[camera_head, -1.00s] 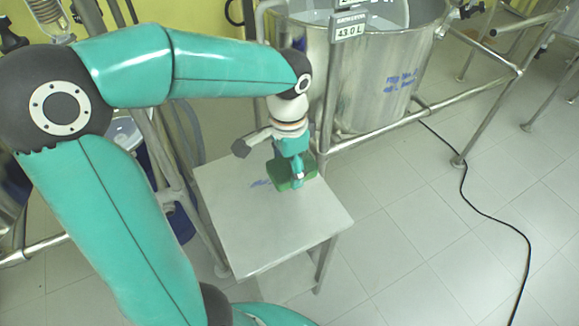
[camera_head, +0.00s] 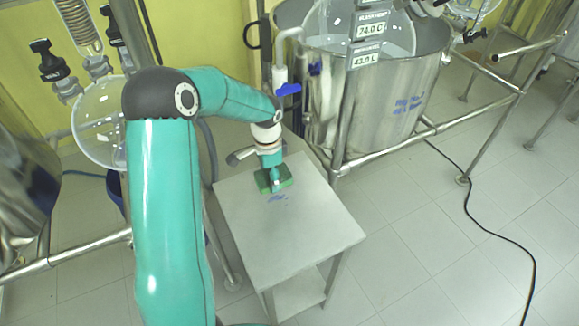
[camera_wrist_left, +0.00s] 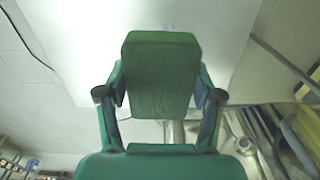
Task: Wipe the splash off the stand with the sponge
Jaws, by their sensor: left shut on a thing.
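The stand (camera_head: 310,240) is a small table with a square light-grey top. A blue splash (camera_head: 277,198) shows on its top, toward the back left part. My left gripper (camera_head: 275,178) is shut on a green sponge (camera_head: 288,184) at the stand top, just behind the splash in the head view. I cannot tell whether the sponge touches the surface. In the left wrist view the sponge (camera_wrist_left: 160,75) sits between the two fingers, with the pale stand top (camera_wrist_left: 85,60) beyond it. My right gripper is not in view.
A large steel vessel (camera_head: 400,105) in a pipe frame stands behind and right of the stand. A blue-handled valve (camera_head: 288,89) is close behind my left wrist. Glassware (camera_head: 98,120) is at the left. A black cable (camera_head: 490,215) lies on the open tiled floor at the right.

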